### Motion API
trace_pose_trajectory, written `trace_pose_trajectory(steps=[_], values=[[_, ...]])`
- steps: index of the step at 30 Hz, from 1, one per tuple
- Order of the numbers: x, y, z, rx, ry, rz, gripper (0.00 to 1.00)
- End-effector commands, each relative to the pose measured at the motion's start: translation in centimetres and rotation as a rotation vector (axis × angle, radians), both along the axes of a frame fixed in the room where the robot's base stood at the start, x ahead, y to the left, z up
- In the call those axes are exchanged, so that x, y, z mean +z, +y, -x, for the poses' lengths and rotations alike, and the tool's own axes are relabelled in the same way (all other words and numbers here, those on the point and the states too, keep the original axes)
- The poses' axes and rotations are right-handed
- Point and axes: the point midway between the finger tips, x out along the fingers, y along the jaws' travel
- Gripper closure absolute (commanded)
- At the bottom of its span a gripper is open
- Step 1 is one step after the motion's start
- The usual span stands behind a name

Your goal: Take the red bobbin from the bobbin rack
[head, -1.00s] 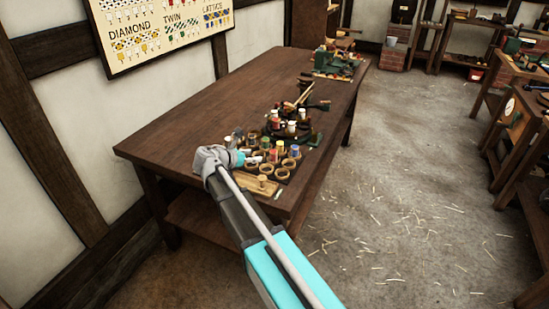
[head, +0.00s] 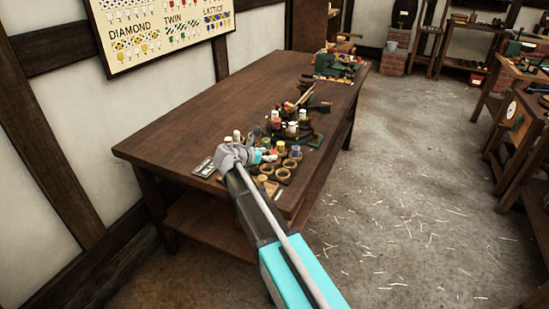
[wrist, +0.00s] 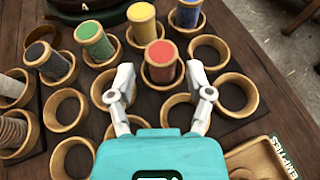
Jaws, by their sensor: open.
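The red bobbin (wrist: 161,54) stands upright in a wooden ring cup of the bobbin rack (wrist: 148,108), near the top middle of the wrist view. My gripper (wrist: 160,70) is open and empty. Its two fingers reach toward the red bobbin, with the left fingertip to its left and the right fingertip to its right. I cannot tell whether they touch it. In the head view my gripper (head: 258,157) is over the rack at the table's near end. I cannot make out the red bobbin clearly there.
Green (wrist: 95,41), yellow (wrist: 142,23), black (wrist: 47,60) and blue (wrist: 187,14) bobbins stand close around. Several ring cups (wrist: 238,94) are empty. A wooden tray marked EMPTIES (wrist: 262,160) lies at lower right. The table's (head: 200,115) left part is clear.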

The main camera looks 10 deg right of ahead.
Motion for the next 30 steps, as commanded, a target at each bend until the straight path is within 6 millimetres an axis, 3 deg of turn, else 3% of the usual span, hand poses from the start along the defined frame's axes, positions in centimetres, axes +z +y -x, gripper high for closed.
trace_pose_trajectory(steps=[16,30], values=[[-1.9,-4.0,-2.4,-0.002,0.000,-0.001,0.34],[-1.8,-4.3,-2.5,-0.002,0.000,0.000,0.34]])
